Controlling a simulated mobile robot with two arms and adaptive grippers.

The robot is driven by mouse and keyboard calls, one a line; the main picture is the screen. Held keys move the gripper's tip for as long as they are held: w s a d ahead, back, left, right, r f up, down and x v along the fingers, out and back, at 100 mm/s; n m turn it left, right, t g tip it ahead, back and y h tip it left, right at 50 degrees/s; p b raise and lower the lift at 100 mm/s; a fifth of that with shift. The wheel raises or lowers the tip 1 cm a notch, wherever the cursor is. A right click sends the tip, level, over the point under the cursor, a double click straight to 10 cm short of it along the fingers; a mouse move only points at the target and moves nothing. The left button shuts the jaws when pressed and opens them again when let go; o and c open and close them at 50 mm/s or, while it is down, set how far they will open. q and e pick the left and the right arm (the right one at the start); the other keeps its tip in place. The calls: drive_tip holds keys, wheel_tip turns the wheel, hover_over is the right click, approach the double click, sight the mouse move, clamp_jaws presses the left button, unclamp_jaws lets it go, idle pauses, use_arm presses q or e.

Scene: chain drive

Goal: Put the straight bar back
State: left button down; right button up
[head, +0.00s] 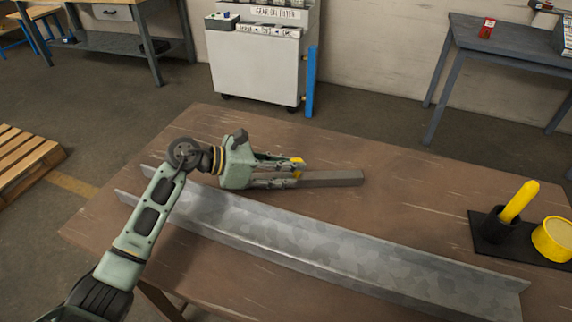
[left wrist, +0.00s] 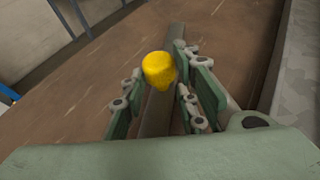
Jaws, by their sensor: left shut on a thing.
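The straight bar (head: 333,178) is a grey, square-edged length with a yellow piece (head: 298,167) on it near my gripper. It lies low over the brown table, pointing right; I cannot tell whether it touches the tabletop. My left gripper (head: 297,174) is shut on it, one finger on each side at the yellow piece. In the left wrist view, the bar (left wrist: 157,115) runs between the fingers (left wrist: 158,85), and the yellow piece (left wrist: 158,71) stands between the fingertips. The bar's near end is hidden by my gripper. My right gripper is not in view.
A long grey metal angle (head: 330,244) lies across the table (head: 420,180) in front of the bar. A black base (head: 490,243) with a yellow-handled tool (head: 519,201) and a yellow tub (head: 553,239) is at the right. The tabletop between is clear.

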use_arm(q)
drive_tip(key=shift+r, duration=0.2)
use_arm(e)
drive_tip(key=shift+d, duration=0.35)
use_arm(q)
drive_tip(key=c, duration=1.8)
unclamp_jaws()
drive_tip(key=shift+f, duration=0.3)
drive_tip(key=o, duration=0.4)
drive_tip(key=shift+r, duration=0.1)
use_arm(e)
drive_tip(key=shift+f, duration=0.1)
use_arm(q)
drive_tip(key=shift+o, duration=0.2)
drive_tip(key=shift+r, duration=0.2)
drive_tip(key=b+v, duration=0.2)
drive_tip(key=v, duration=1)
drive_tip(key=shift+f+b, duration=0.15)
drive_tip(key=shift+b, duration=0.15)
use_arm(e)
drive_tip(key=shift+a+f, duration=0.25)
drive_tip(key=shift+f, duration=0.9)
